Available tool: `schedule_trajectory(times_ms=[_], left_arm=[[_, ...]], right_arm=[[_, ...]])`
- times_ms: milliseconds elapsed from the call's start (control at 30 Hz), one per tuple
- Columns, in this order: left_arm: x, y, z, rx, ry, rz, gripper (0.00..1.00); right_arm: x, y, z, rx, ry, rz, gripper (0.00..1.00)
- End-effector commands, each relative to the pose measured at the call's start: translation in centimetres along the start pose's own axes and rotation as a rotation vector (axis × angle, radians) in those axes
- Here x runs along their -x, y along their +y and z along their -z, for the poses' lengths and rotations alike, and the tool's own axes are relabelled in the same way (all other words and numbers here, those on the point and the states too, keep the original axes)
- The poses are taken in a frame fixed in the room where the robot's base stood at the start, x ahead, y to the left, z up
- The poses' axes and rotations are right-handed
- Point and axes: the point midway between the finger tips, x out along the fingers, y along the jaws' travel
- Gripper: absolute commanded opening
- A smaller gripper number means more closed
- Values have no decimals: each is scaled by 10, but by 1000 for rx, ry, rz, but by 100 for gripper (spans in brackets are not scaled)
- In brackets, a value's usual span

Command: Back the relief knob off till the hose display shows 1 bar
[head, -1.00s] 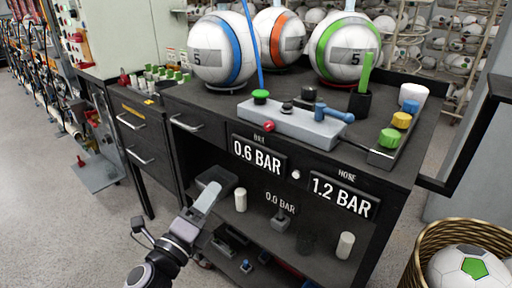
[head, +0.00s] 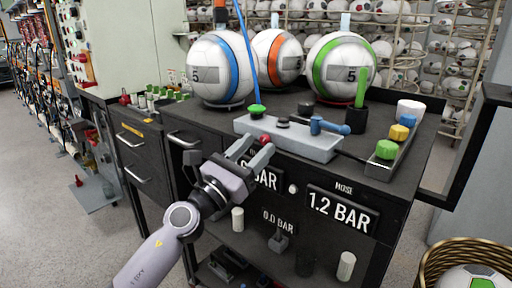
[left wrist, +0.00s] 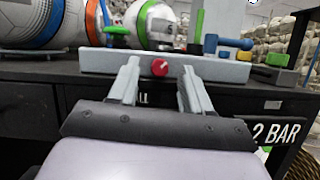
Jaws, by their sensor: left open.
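The red knob (head: 265,139), which I take as the relief knob, sits on the front face of the grey manifold block (head: 315,147). My left gripper (head: 252,151) is open in front of it, fingers pointing at the block. In the left wrist view, the red knob (left wrist: 160,67) shows between and beyond the two fingertips (left wrist: 159,82); I see no contact. The hose display (head: 341,211) reads 1.2 BAR. In the left wrist view, the hose display (left wrist: 277,133) is partly cut off. My right gripper is in neither view.
My gripper partly covers the left display (head: 266,178). Several balls (head: 218,68) stand behind. A tray with coloured caps (head: 387,149) lies at right.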

Motion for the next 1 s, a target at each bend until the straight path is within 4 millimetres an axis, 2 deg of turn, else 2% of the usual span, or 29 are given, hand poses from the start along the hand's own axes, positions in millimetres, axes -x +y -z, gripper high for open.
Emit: schedule_trajectory(times_ms=[133, 400, 533, 567, 733, 900, 1000], left_arm=[[-8, 0, 0, 0, 0, 0, 48], [-8, 0, 0, 1, 0, 0, 48], [-8, 0, 0, 1, 0, 0, 6], [-8, 0, 0, 1, 0, 0, 0], [-9, 0, -1, 12, 1, -4, 0], [-9, -1, -2, 96, 1, -38, 0], [-8, -1, 0, 119, 1, -49, 0]], right_arm=[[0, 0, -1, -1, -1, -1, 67], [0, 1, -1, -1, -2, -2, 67], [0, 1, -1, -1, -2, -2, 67], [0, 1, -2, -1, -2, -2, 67], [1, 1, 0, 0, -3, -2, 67], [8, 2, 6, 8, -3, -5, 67], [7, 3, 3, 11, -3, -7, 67]])
